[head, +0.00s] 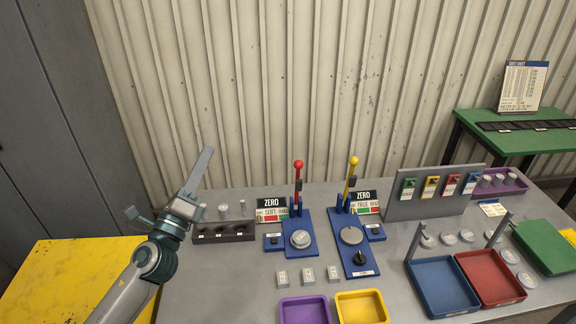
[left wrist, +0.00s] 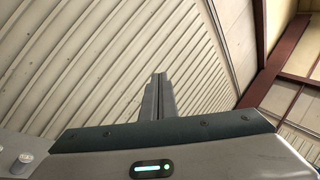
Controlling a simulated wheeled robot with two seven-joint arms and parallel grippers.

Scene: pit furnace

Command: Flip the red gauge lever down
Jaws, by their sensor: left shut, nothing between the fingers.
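The red gauge lever (head: 298,165) stands upright, with a red ball on top of a stem at the back of a blue gauge base (head: 301,247). A round silver dial (head: 300,239) sits on that base, and a ZERO sign (head: 271,208) stands to its left. My left gripper (head: 207,152) is raised left of the lever, apart from it, with its fingers pointing up. Its fingers also show in the left wrist view (left wrist: 158,78), pressed together and empty against the ribbed wall. My right gripper is not in view.
A yellow-ball lever (head: 353,161) stands on a similar blue base just right. A dark rack (head: 223,234) with metal pieces lies left of the red lever's base. Purple (head: 304,309) and yellow (head: 361,307) trays lie in front. A panel with coloured tags (head: 437,191) stands further right.

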